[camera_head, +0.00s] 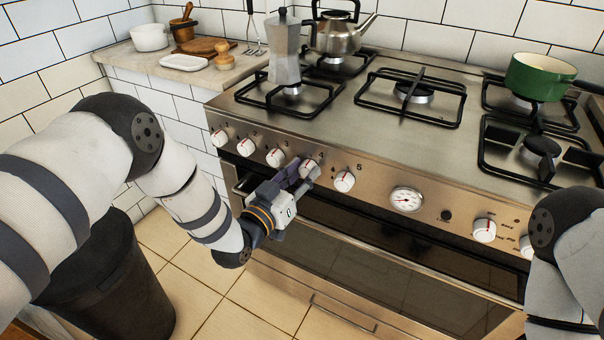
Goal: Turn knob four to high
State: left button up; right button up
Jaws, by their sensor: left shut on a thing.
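The stove's front panel (385,204) carries a row of white knobs with red marks and numbers above them. Knob four (308,167) is partly hidden by my left gripper (302,174), whose fingers are shut on it. Knob three (276,157) is just to the left of the fingers, and knob five (344,181) is just to the right, both clear of them. The exact angle of knob four's mark is hard to read. My right arm shows at the right edge; its gripper is out of view.
A moka pot (285,50), a kettle (338,35) and a green pot (538,76) stand on the burners. A dial gauge (406,200) is on the panel. The oven door (350,265) lies below. A dark bin (110,285) stands at left.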

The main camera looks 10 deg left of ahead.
pick_arm(q)
jog(key=n, duration=0.4)
jog(key=shift+f+b, duration=0.2)
jog(key=shift+b, duration=0.15)
jog(key=n, duration=0.3)
jog(key=shift+f+n+t+b, duration=0.1)
jog(key=shift+n+t+b, duration=0.2)
jog(key=shift+n+b, duration=0.1)
jog(key=n+b, duration=0.1)
jog(key=n, duration=0.3)
jog(key=shift+n+b, duration=0.3)
jog(key=shift+n, duration=0.9)
pick_arm(e)
jog(key=shift+g, duration=0.6)
jog(key=shift+s+f, duration=1.55)
jog(key=shift+f, duration=0.2)
pick_arm(q)
jog(key=shift+y, duration=0.4)
jog(key=o, duration=1.2)
jog(key=shift+c, duration=0.2)
jog(key=shift+t, duration=0.3)
